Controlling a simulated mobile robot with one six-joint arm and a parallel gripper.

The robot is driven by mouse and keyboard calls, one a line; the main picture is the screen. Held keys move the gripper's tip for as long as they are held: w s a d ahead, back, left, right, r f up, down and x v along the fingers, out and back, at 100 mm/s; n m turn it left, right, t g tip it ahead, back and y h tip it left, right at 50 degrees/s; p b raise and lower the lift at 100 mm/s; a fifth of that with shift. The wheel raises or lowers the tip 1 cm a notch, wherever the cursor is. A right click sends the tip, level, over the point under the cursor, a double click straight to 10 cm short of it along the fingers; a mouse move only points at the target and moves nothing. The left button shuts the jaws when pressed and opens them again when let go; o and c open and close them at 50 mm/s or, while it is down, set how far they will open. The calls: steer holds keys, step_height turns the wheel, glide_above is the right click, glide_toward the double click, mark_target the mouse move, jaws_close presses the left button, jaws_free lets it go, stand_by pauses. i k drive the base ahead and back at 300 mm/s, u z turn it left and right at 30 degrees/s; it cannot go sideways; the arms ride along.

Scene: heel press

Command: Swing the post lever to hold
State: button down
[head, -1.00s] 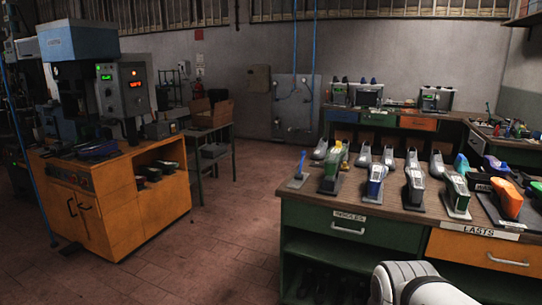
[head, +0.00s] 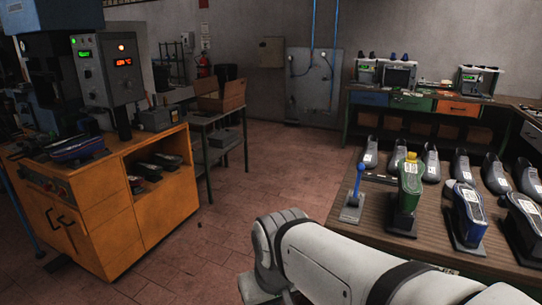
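A small lever with a blue handle (head: 358,180) stands at the left end of the workbench, on a flat grey base (head: 351,211). The handle is roughly upright with a slight lean, and its top end is rounded. I cannot read any hold mark near it. My white arm (head: 335,262) reaches in from the lower right, in front of the bench and below the lever, apart from it in the picture. My gripper's fingers do not show.
Shoe lasts stand on the workbench (head: 380,225) right of the lever, the nearest a green one (head: 410,190). An orange-cabinet press (head: 110,215) with a control box (head: 108,75) stands left. The tiled floor (head: 225,215) between is clear. A side table (head: 222,115) holds a cardboard box.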

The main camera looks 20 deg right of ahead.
mark_target(360, 167)
steer(key=z, duration=0.05)
steer(key=i, duration=0.85)
steer(key=z, duration=0.35)
steer(key=k, duration=0.95)
steer(key=z, duration=0.2)
steer(key=i, duration=0.95)
steer(key=u, duration=0.1)
